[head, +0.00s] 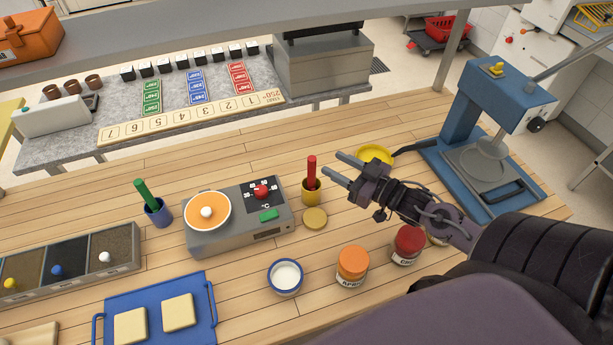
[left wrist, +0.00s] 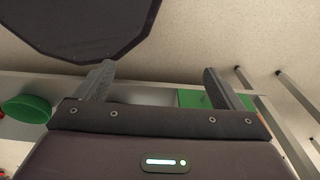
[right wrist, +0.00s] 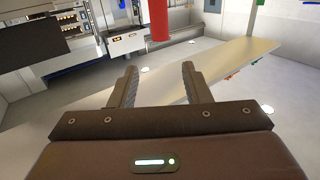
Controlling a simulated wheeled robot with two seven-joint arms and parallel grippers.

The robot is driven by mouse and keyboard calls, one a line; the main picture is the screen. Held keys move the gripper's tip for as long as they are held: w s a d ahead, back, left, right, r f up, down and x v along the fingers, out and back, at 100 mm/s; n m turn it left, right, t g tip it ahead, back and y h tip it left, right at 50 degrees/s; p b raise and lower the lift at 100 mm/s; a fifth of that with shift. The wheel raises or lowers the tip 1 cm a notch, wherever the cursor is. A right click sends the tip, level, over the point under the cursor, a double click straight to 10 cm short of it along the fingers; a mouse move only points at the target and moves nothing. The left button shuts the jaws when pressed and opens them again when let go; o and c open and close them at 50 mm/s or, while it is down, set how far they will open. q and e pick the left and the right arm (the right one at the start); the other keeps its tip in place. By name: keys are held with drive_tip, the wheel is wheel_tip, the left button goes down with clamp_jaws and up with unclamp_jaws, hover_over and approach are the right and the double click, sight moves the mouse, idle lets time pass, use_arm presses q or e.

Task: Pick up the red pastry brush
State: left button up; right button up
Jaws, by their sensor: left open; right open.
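A green brush (head: 147,194) stands in a blue cup farther left. A round lid (head: 315,218), jars (head: 352,267) and a white bowl (head: 285,277) are nearer. A yellow pan (head: 374,154) and blue press (head: 490,110) are right.

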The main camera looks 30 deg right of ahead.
sight(315, 169)
wheel_tip(315, 169, down, 6)
drive_tip(key=r+b, duration=0.1)
drive_tip(key=b, duration=0.4)
drive_tip(key=p+x, duration=0.2)
drive_tip(key=x, duration=0.5)
drive_tip(key=shift+s+a+p, duration=0.1)
drive_tip(key=shift+p, duration=0.3)
drive_tip(key=shift+w+a+f, duration=0.1)
drive_tip(key=shift+w+a, duration=0.1)
drive_tip(key=shift+w, duration=0.2)
clamp_jaws()
